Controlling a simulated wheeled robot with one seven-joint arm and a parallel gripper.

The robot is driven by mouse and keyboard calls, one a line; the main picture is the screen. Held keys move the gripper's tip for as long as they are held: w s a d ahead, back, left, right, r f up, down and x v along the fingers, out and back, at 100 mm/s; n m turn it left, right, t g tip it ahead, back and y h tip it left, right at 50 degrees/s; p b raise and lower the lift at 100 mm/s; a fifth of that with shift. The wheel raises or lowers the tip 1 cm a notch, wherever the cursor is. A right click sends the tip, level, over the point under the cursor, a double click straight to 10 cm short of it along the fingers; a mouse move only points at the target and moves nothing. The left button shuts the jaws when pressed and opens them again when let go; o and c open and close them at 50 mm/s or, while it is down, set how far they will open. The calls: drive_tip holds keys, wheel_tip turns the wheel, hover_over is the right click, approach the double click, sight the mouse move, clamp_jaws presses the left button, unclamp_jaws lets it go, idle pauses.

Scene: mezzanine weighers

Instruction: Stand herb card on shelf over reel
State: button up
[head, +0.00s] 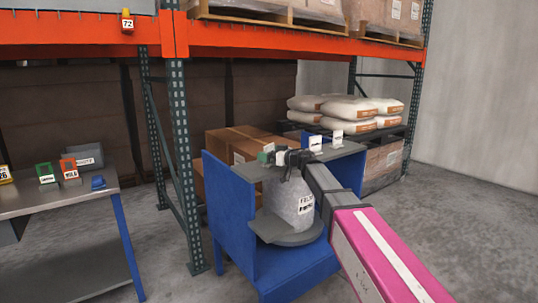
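A whitish reel (288,203) with a printed label stands on the round grey plate (268,230) of a blue stand. A grey shelf (340,152) spans the stand above the reel. My gripper (280,158) is at the left part of this shelf, reaching in from the right. A small green and white card-like piece (266,154) shows at its fingertips. Its writing is too small to read, and I cannot tell whether the fingers grip it or are apart. Two white cards (315,144) (337,139) stand upright on the shelf, right of my gripper.
A grey table (60,200) at left holds a green card (46,173), a red card (69,168), a yellow card (5,175), a grey bin (89,157) and a small blue object (98,183). A rack post (184,160) stands close left of the stand. Floor at right is clear.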

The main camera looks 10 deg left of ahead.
drive_tip(key=shift+r, duration=0.2)
drive_tip(key=v, duration=1.2)
